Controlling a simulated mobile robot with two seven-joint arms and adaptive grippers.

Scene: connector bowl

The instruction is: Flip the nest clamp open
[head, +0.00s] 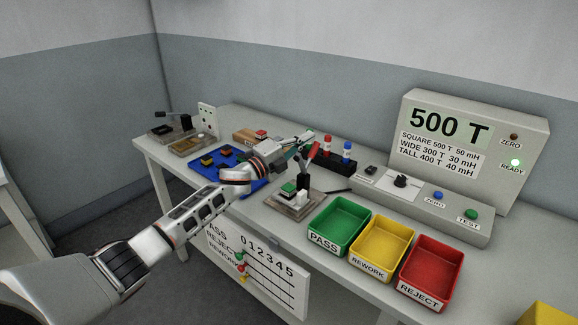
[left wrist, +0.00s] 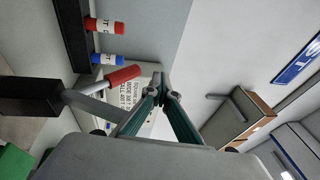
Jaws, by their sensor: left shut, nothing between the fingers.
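The nest clamp has a red-tipped lever (head: 313,150) on a black post (head: 303,183). It stands on a tan nest base (head: 293,207), beside a green part (head: 288,188). The lever slants up and to the right. My left gripper (head: 306,137) is shut and empty, just above and behind the lever's red tip. In the left wrist view the shut fingertips (left wrist: 163,88) lie right of the red grip (left wrist: 123,75), with the black post (left wrist: 30,96) at far left. I cannot tell if they touch. My right gripper is not in view.
Green (head: 337,226), yellow (head: 381,249) and red (head: 430,273) bins stand right of the nest. A black rack with red and blue plugs (head: 347,149) is behind the clamp. A blue mat (head: 228,183) lies left. A grey meter (head: 470,150) stands at back right.

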